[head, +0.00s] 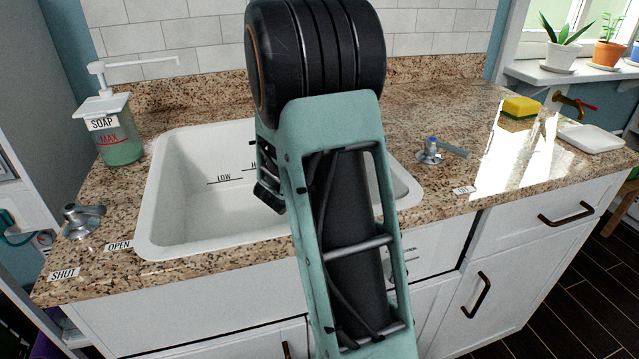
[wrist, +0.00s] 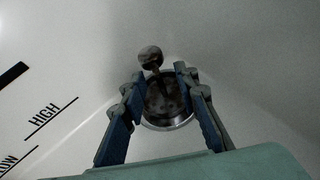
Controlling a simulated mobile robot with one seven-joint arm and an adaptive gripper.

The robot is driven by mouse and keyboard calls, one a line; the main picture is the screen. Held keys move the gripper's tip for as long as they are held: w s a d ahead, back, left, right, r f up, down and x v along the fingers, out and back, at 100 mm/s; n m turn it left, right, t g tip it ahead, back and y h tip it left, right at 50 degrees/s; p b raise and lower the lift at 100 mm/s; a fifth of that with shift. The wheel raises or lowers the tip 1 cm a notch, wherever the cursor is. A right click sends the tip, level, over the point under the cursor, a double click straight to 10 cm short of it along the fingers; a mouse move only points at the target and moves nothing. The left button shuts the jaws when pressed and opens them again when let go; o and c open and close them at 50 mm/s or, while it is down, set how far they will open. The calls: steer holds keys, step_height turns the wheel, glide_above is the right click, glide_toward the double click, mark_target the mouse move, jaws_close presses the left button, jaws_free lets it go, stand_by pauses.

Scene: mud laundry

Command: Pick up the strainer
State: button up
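The strainer (wrist: 166,102) is a round, dark metal disc with holes and a shiny rim. It sits in the white sink's bottom in the wrist view, with a round knob (wrist: 150,58) standing out from it. My gripper (wrist: 158,76) is open, with its two blue-grey fingers apart. In the picture they overlap the left and right sides of the strainer, and the knob shows between and just beyond the tips. I cannot tell whether they touch it. In the head view, my arm hides the strainer and most of the gripper.
The white sink (head: 190,190) surrounds the gripper, its walls marked with level lines. A soap dispenser (head: 118,130) stands left. Taps flank the sink, one left (head: 82,218) and one right (head: 430,152). A yellow sponge (head: 521,107) and white dish (head: 590,138) lie far right.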

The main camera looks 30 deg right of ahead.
steer(key=x, duration=0.4)
steer(key=shift+w+a+f+b, duration=0.1)
steer(key=shift+w+a+b, duration=0.1)
steer(key=shift+b, duration=0.1)
jaws_close()
